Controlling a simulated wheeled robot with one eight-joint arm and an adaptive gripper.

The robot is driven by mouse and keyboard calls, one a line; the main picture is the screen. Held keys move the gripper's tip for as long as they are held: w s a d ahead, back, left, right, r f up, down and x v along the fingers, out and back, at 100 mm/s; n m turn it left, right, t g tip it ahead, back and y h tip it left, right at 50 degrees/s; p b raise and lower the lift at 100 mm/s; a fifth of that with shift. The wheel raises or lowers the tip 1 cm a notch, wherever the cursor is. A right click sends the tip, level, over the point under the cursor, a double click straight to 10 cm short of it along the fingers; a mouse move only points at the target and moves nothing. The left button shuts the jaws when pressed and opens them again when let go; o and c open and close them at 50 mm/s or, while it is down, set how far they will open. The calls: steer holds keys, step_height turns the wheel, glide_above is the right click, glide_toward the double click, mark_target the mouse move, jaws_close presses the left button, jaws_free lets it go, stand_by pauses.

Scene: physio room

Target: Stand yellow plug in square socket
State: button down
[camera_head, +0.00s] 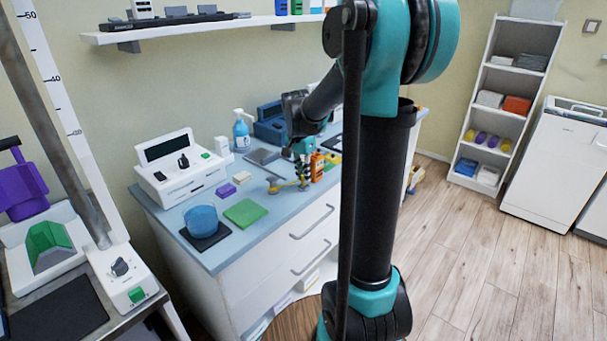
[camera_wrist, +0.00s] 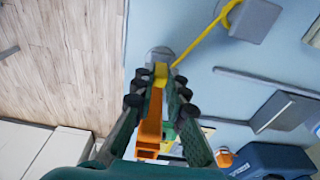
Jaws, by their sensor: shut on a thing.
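My gripper (camera_head: 303,177) is low over the blue counter. In the wrist view my gripper (camera_wrist: 160,82) is shut on the yellow plug (camera_wrist: 161,72), which shows between the fingertips. A yellow cable (camera_wrist: 203,38) runs from near the plug to a yellow loop by a grey block (camera_wrist: 256,18); the cable also shows in the head view (camera_head: 283,187). A grey piece (camera_wrist: 159,52) lies just beyond the plug tip; I cannot tell whether it is the square socket or whether the plug touches it. An orange, hollow-ended piece (camera_wrist: 150,130) shows between the fingers.
An orange bottle (camera_head: 317,167) stands close to the right of my gripper. A white device (camera_head: 180,170) stands at the back left. The counter's front edge is close.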

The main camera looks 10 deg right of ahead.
steer(key=shift+f, duration=0.5)
stand_by(0.3)
steer(key=c, duration=1.5)
jaws_free()
steer(key=shift+o, duration=0.7)
steer(key=o, duration=0.4)
steer(key=shift+r, duration=0.1)
steer(key=shift+r, duration=3.4)
